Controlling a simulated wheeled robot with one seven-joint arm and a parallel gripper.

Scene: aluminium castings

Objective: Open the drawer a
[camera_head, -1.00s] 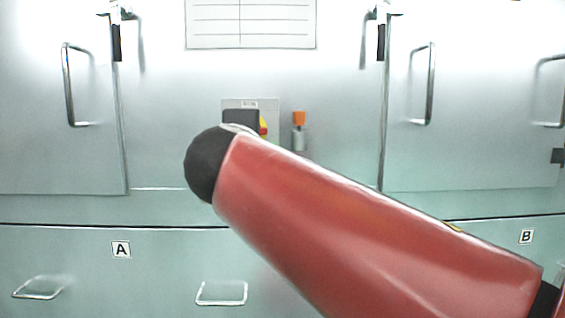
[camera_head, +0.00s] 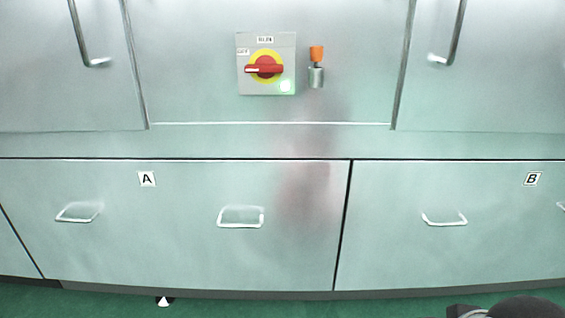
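Drawer A (camera_head: 170,255) is a wide pale metal front at the lower left of the head view, marked with a small A label (camera_head: 147,179). It is shut, its front level with the panel beside it. It has two bent-wire handles, a left handle (camera_head: 78,213) and a right handle (camera_head: 241,217). Nothing touches either handle. My gripper is not in view. Only a dark part of what looks like my own arm shows at the bottom right edge.
Drawer B (camera_head: 400,260), with its B label (camera_head: 533,179), is shut to the right. Above are cabinet doors with handles, a red and yellow rotary switch (camera_head: 265,68) and an orange-topped fitting (camera_head: 316,66).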

